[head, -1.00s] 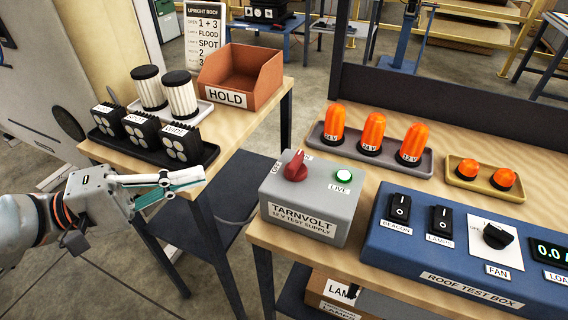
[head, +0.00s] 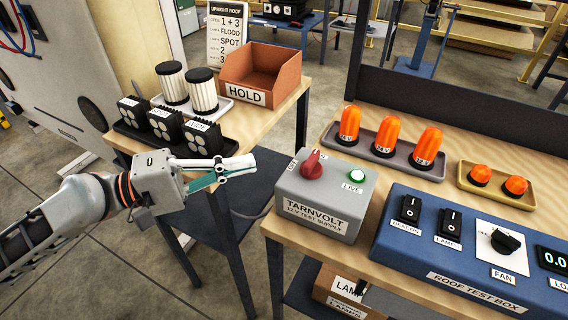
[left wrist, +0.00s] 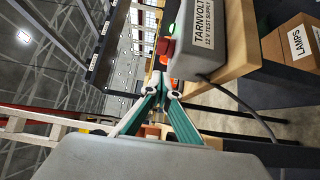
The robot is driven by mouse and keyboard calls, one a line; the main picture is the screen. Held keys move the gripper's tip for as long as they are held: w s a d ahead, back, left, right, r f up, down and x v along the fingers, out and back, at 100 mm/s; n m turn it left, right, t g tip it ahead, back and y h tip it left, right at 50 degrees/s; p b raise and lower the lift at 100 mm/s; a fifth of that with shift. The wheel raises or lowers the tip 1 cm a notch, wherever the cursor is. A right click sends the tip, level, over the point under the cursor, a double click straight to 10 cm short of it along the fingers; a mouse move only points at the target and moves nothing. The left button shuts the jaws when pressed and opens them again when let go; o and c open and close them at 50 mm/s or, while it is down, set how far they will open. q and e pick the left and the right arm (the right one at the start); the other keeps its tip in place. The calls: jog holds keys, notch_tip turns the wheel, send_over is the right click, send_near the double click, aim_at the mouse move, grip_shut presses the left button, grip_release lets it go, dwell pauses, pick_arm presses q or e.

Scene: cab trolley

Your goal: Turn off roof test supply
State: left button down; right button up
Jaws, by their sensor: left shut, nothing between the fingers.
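The grey supply box (head: 322,208), labelled TARNVOLT 12 V TEST SUPPLY, stands at the left end of the wooden bench. Its red knob (head: 313,165) sits on top beside an OFF label, and the LIVE lamp (head: 357,175) glows green. The box also shows in the left wrist view (left wrist: 208,55), with the red knob (left wrist: 163,46) at its edge. My left gripper (head: 251,163) is shut and empty, left of the box and apart from the knob. My right gripper is not in view.
The blue roof test box (head: 430,262) with switches stands to the right. Orange beacons in a tray (head: 398,163) are behind. A side table (head: 247,117) holds lamps and an orange HOLD bin (head: 266,72). A gap lies between the tables.

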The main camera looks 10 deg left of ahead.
aim_at(286, 177)
pick_arm(q)
jog(key=d+p, duration=0.1)
jog(key=d, duration=0.1)
jog(key=d+p, duration=0.1)
jog(key=d, duration=0.1)
jog(key=w+d+p, duration=0.1)
jog(key=d, duration=0.2)
jog(key=shift+r, duration=0.2)
jog(key=shift+s+d+f+p, duration=0.1)
jog(key=shift+d+f+p, duration=0.2)
jog(key=shift+d, duration=0.15)
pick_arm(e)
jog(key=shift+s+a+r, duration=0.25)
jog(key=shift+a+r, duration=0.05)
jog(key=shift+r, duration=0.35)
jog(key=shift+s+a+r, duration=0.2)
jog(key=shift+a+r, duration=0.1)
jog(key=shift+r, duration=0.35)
pick_arm(q)
jog(key=shift+r, duration=0.1)
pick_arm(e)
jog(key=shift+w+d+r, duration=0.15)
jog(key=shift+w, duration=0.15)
pick_arm(q)
jog(key=shift+s, duration=0.15)
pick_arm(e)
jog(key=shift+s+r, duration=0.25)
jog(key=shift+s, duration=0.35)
